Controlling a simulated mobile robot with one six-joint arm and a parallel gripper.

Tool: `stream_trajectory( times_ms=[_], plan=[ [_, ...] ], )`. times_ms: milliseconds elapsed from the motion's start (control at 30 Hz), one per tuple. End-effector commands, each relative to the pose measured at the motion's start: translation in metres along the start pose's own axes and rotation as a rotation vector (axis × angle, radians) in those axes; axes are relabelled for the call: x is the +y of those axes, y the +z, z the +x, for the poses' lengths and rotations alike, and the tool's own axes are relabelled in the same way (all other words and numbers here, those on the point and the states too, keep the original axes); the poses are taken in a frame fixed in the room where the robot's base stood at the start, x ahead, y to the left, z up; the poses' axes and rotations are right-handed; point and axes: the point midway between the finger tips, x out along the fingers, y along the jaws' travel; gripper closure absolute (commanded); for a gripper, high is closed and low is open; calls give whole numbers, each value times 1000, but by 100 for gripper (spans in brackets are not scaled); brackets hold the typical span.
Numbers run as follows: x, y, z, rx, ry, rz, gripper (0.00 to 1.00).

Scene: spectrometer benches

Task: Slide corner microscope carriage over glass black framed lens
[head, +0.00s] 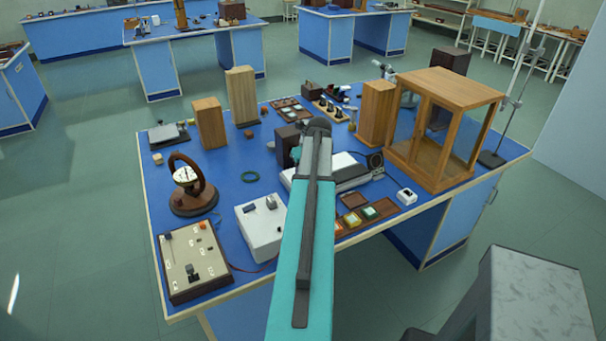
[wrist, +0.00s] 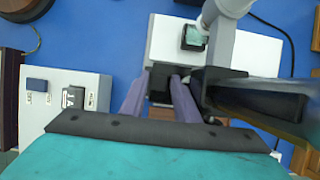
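A white instrument base (wrist: 258,50) lies below my wrist, and part of the same base shows in the head view (head: 340,161). A small black-framed glass piece (wrist: 194,37) with a greenish pane sits on it. A grey microscope tube (wrist: 216,20) rises just right of the glass, with a dark bracket beneath it that I take for the carriage (wrist: 215,78). My gripper (wrist: 160,78) has its two purple fingers on either side of a dark block (wrist: 159,88) by the base's near edge. Whether they press on it cannot be told. In the head view my arm hides the gripper and carriage.
A white box with switches (head: 262,226) and a beige panel (head: 193,258) stand left of my arm. A wood-framed glass case (head: 445,120) and wooden block (head: 376,112) stand right. Small coloured samples in a tray (head: 362,217) lie near the front edge.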

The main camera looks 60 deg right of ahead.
Motion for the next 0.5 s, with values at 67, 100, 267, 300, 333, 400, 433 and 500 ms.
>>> stream_trajectory(
  times_ms=[67,100,267,300,333,400,433,500],
  plan=[
    [0,-1,0,1,0,1,72],
    [0,-1,0,1,0,1,72],
    [0,-1,-5,2,0,1,72],
    [0,-2,-7,3,0,1,72],
    [0,-2,-8,3,0,1,72],
    [0,-1,-14,1,-1,1,72],
    [0,-1,-17,1,-1,1,72],
    [0,-2,-23,1,-1,2,72]
  ],
)
